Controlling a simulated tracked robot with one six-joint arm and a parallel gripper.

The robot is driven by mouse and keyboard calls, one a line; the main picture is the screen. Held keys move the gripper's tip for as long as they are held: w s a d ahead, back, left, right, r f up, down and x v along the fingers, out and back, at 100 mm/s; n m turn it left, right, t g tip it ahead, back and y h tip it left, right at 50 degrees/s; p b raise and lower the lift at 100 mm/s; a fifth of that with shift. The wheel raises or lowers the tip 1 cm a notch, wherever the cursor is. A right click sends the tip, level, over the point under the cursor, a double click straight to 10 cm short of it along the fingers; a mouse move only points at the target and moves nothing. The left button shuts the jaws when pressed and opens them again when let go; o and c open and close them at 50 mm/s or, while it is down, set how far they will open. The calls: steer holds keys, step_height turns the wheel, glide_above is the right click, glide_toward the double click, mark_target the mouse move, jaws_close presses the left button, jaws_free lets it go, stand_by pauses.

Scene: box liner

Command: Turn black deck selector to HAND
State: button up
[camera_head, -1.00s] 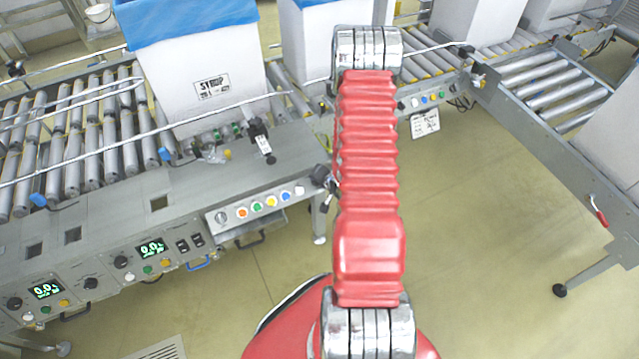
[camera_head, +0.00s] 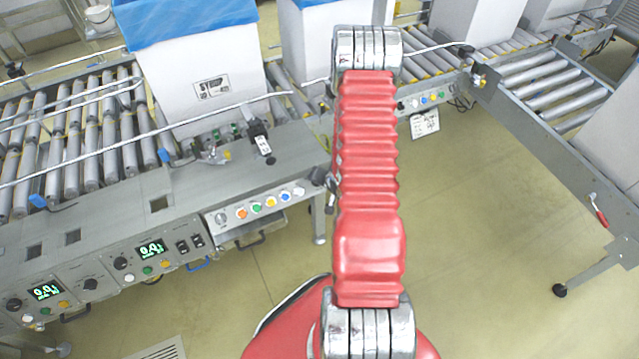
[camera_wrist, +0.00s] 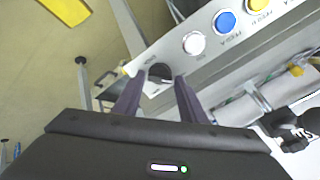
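The black deck selector (camera_wrist: 160,72) is a round knob at the end of the grey control panel (camera_wrist: 205,62) in the wrist view. A white button (camera_wrist: 194,43) is beside it. My gripper (camera_wrist: 160,78) is open, with its two dark fingers on either side of the knob. A small gap seems to show at each side; whether the tips touch it I cannot tell. The small print around the knob is too blurred to read.
Blue (camera_wrist: 226,21) and yellow buttons follow the white one along the panel. A white box with a blue liner (camera_head: 205,75) stands on the roller conveyor (camera_head: 70,150). Another panel with green displays (camera_head: 152,248) is at lower left. Open floor (camera_head: 480,240) lies to the right.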

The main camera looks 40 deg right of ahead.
steer(key=shift+s+a+r, duration=0.1)
steer(key=v, duration=1.3)
steer(key=shift+s+r, duration=0.2)
steer(key=shift+s, duration=0.1)
stand_by(0.6)
